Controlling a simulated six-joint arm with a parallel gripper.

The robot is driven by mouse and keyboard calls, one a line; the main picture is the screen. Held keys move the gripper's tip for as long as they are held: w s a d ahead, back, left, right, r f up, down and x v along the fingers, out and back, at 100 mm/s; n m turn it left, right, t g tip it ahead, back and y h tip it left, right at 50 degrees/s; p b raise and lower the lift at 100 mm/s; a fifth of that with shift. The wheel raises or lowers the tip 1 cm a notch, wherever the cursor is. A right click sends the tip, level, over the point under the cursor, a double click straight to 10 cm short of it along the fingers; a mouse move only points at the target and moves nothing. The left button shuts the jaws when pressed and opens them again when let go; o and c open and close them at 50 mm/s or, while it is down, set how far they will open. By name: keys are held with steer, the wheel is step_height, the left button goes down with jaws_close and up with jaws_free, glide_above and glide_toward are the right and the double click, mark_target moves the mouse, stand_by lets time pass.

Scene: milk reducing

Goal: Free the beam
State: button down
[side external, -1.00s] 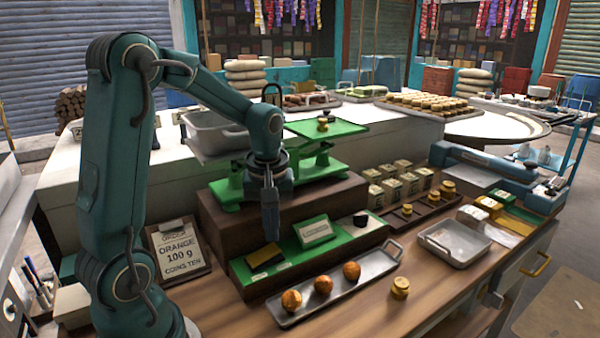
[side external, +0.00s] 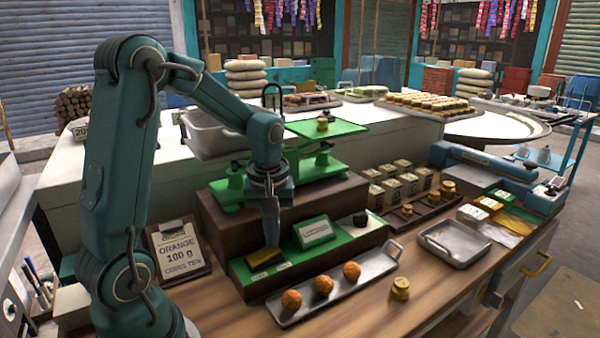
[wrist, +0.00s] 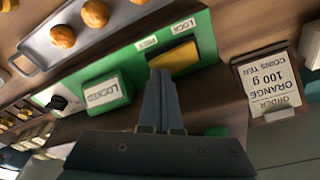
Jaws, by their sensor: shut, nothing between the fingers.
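The balance is a green scale with a flat green pan (side external: 335,128) on a dark brown plinth (side external: 215,215); a small brass weight (side external: 322,124) sits on that pan. A grey tub (side external: 212,132) is at its left side. On the green front panel (side external: 285,277) are a yellow block (side external: 263,257), a green block with a white label (side external: 314,231) and a small black piece (side external: 360,219). In the wrist view the green block (wrist: 105,98) reads "LOCKED" and the yellow block (wrist: 175,60) is beside a "LOCK" label. My gripper (side external: 271,243) is shut and empty, pointing down just above the yellow block.
A metal tray (side external: 335,298) with three orange balls lies in front of the panel. An order card (side external: 180,248) reading "ORANGE 100 g" stands at the left.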

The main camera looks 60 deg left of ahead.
steer(key=shift+f, duration=0.4)
steer(key=shift+r, duration=3.55)
